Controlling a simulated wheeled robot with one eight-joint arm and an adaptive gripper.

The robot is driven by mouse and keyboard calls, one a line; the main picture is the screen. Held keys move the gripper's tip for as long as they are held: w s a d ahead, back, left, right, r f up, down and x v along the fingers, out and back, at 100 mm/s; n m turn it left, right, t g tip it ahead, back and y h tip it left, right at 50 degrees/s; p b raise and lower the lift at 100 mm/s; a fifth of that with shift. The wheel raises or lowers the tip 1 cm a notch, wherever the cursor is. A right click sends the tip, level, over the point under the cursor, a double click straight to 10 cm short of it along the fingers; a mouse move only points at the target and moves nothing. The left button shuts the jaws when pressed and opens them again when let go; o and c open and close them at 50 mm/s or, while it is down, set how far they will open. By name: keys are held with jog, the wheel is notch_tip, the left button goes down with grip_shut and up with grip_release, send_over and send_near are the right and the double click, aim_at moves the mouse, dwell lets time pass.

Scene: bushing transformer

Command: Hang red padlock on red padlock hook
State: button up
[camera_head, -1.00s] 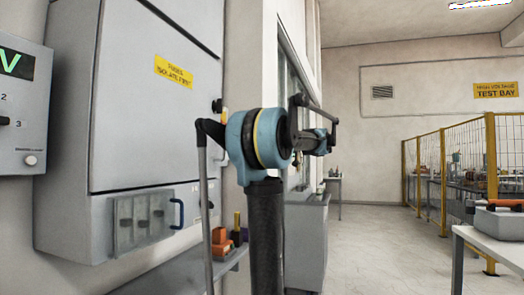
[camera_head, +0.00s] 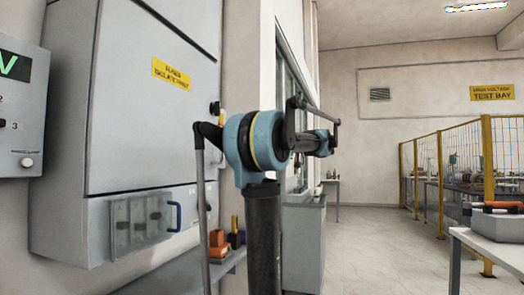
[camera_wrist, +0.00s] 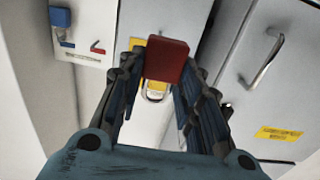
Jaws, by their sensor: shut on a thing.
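The red padlock (camera_wrist: 168,60) is between the fingers of my gripper (camera_wrist: 163,68) in the wrist view. My gripper is shut on its red body, and its metal shackle (camera_wrist: 155,95) shows below the body. A small red hook (camera_wrist: 98,48) is on a pale panel at the upper left, apart from the padlock. A blue padlock (camera_wrist: 60,17) is on the same panel, above a blue hook (camera_wrist: 67,44). In the head view my arm hides the gripper, and neither the red padlock nor the red hook can be made out.
A grey cabinet (camera_head: 130,60) with a yellow label stands left of my arm in the head view. A ledge with orange items (camera_head: 220,245) is below. A table (camera_head: 490,240) stands at the right. The floor (camera_head: 370,250) between is clear.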

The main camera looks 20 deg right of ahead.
jog(key=shift+v, duration=2.55)
